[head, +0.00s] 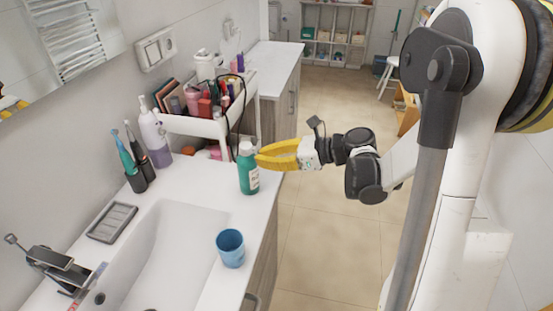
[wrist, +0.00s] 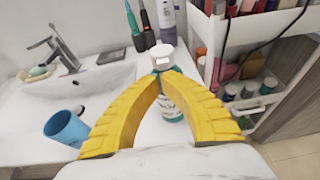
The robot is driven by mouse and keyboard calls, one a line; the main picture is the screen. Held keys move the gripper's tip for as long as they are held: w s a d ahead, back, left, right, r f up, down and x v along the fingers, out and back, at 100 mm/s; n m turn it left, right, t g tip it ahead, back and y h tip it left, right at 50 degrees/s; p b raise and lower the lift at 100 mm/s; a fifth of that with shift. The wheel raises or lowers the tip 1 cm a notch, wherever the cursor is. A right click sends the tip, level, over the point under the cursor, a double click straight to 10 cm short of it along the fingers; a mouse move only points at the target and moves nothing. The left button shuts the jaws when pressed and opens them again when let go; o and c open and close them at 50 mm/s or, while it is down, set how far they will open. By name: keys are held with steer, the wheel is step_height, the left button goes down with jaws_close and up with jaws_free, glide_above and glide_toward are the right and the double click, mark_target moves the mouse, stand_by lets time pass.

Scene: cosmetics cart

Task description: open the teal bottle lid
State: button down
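The teal bottle (head: 248,172) stands upright on the counter near its right edge, with a white lid (head: 246,148) on top and a pale label on its side. My gripper (head: 258,159) is just right of the bottle, at about the height of its neck. In the wrist view, the yellow fingers (wrist: 160,76) converge to tips that meet or almost meet in front of the lid (wrist: 162,53). They hide part of the bottle (wrist: 170,106). The lid does not appear to be held between them. I cannot tell whether the tips touch it.
A blue cup (head: 230,248) stands by the basin (head: 165,245). Toothbrushes (head: 134,160) and a lilac pump bottle (head: 155,138) stand at the wall. A white cart (head: 190,125) full of cosmetics is behind the bottle. The floor (head: 325,220) right of the counter is clear.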

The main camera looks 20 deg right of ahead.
steer(key=shift+w+a+f, duration=0.15)
steer(key=shift+w+a, duration=0.1)
steer(key=shift+a, duration=0.1)
steer(key=shift+r+g+h+p, duration=0.25)
steer(key=shift+g+h+p, duration=0.05)
steer(key=shift+p, duration=0.25)
